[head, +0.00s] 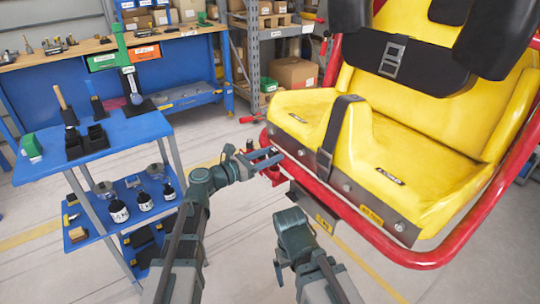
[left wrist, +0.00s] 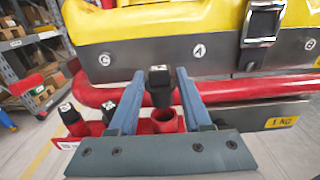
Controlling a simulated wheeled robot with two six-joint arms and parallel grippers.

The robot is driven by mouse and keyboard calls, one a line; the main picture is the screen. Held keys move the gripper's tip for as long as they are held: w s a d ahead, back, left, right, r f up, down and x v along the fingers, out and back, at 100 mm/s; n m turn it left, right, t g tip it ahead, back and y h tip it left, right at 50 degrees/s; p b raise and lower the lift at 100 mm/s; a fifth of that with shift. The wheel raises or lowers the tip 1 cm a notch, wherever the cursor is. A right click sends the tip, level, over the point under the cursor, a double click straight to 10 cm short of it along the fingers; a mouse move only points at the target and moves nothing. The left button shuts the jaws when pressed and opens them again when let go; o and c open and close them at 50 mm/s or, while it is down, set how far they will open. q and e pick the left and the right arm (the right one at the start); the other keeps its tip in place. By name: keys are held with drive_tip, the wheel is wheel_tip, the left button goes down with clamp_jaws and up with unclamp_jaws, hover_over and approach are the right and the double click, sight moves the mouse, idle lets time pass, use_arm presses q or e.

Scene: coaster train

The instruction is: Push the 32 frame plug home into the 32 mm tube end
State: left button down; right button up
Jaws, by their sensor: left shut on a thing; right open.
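A black plug (left wrist: 160,78) with a pale mark on top is upright between the blue fingers of my left gripper (left wrist: 160,74), which is shut on it. I cannot read its size. In the head view my left gripper (head: 262,160) is at the red rail below the seat's front left corner. An open red round socket (left wrist: 166,121) is just below the plug; I cannot tell whether they touch. More black plugs (left wrist: 69,113) with white-marked tops stand in red holders to its left. My right gripper (head: 279,272) is open and empty, low and apart from the seat.
The yellow seat (head: 375,150) with its red tubular rail (head: 385,242) fills the right. A blue cart (head: 125,130) with tools, bottles and trays stands at the left. A workbench (head: 100,50) and shelves (head: 285,32) are behind. Floor between cart and seat is clear.

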use_arm(q)
drive_tip(key=shift+f, duration=0.35)
drive_tip(key=shift+f+b, duration=0.35)
drive_tip(key=shift+b, duration=0.25)
drive_tip(key=shift+f+b, duration=1.7)
idle(0.4)
unclamp_jaws()
idle(0.4)
drive_tip(key=v, duration=0.7)
idle(0.6)
idle(0.5)
